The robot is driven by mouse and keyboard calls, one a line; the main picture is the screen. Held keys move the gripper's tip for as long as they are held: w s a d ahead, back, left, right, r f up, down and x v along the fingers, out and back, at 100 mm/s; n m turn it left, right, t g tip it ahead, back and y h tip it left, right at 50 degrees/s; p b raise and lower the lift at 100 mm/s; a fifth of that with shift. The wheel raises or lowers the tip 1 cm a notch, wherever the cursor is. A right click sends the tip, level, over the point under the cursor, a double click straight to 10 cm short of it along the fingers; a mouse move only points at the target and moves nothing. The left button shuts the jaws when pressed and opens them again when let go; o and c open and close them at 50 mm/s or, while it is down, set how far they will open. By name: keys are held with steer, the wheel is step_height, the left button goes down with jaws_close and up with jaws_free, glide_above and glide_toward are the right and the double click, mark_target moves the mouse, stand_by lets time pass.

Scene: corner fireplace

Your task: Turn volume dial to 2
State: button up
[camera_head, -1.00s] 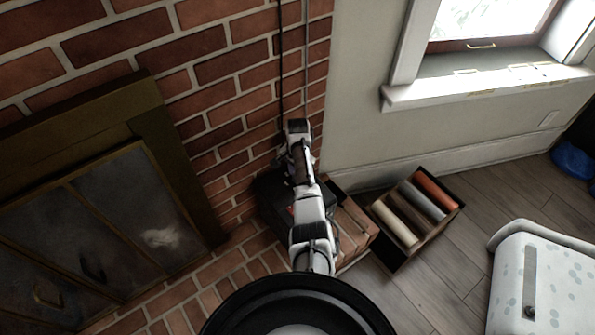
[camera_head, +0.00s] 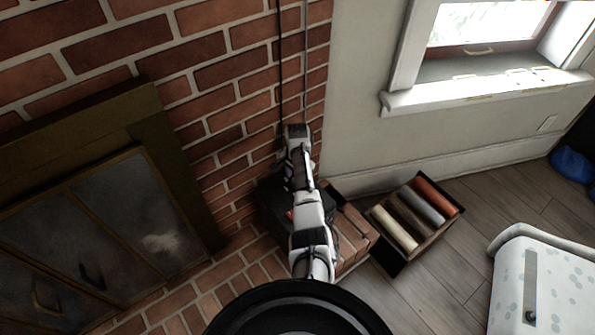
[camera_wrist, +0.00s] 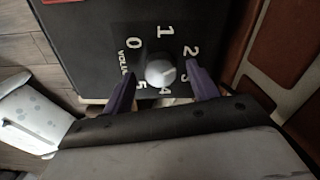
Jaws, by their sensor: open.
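The volume dial (camera_wrist: 160,71) is a small pale round knob on a black panel (camera_wrist: 97,45) in the wrist view. White numbers 0 to 5 ring it, with 1 at the top, 2 at the upper right and the word VOLUME partly hidden at the left. I cannot tell which number the knob points to. My gripper (camera_wrist: 161,70) is open, with one purple finger on each side of the knob. I cannot tell whether either finger touches it. In the head view, the black box (camera_head: 270,203) is partly hidden behind my arm, and the dial is not visible.
A brick wall (camera_head: 215,75) and fireplace (camera_head: 130,205) stand at the left. A crate of coloured rolls (camera_head: 427,245) sits on the floor right of my arm. A pale spotted piece (camera_head: 550,285) is at the lower right. Bare wood floor lies between them.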

step_height(320, 180, up, 14)
steer(key=shift+f, duration=0.2)
stand_by(0.6)
